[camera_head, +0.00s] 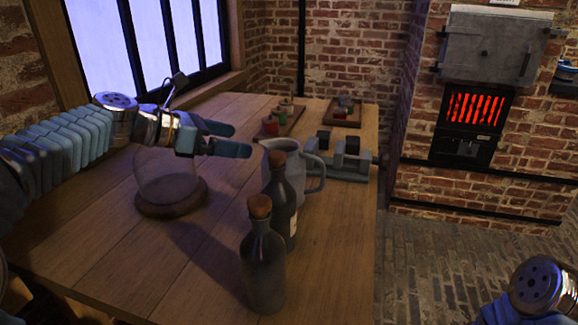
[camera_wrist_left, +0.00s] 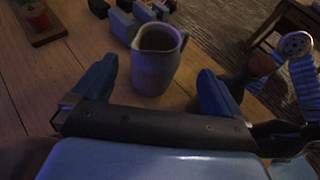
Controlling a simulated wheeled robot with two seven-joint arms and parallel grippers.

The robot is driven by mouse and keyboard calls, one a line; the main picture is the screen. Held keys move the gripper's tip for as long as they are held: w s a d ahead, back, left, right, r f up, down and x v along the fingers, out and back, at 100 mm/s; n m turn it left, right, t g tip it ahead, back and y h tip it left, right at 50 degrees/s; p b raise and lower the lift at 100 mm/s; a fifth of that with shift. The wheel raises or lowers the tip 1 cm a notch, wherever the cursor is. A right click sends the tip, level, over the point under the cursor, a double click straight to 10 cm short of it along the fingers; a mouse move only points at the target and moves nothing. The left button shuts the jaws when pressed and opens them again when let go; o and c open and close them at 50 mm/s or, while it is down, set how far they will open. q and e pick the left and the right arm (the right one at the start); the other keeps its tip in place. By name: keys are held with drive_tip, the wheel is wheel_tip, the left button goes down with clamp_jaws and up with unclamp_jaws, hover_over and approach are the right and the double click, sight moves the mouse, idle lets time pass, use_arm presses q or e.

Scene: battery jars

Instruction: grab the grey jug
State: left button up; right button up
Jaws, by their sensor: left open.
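The grey jug (camera_head: 309,168) stands upright on the wooden table, partly hidden behind a dark corked bottle in the head view. Its handle is on the right side. My left gripper (camera_head: 243,140) is open and empty, to the left of the jug, with its blue fingers pointing toward it. In the left wrist view the jug (camera_wrist_left: 156,62) stands ahead, between and beyond the two fingertips of the gripper (camera_wrist_left: 160,80), with its dark mouth showing. My right gripper is not seen; only part of my right arm shows at the lower right of the head view.
Two corked bottles, a nearer one (camera_head: 263,265) and a farther one (camera_head: 283,207), stand in front of the jug. A glass jar on a round wooden base (camera_head: 171,198) is under my left arm. A grey metal device (camera_head: 350,160) sits behind the jug. Small trays (camera_head: 283,121) lie farther back.

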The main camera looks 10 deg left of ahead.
sight(284, 145)
use_arm(q)
drive_tip(key=shift+r+x, duration=0.15)
drive_tip(key=shift+x, duration=3.15)
drive_tip(key=shift+r+x, duration=0.1)
drive_tip(key=shift+x, duration=3.15)
drive_tip(key=shift+w, duration=0.15)
drive_tip(key=c, duration=1.4)
drive_tip(key=shift+r, duration=0.1)
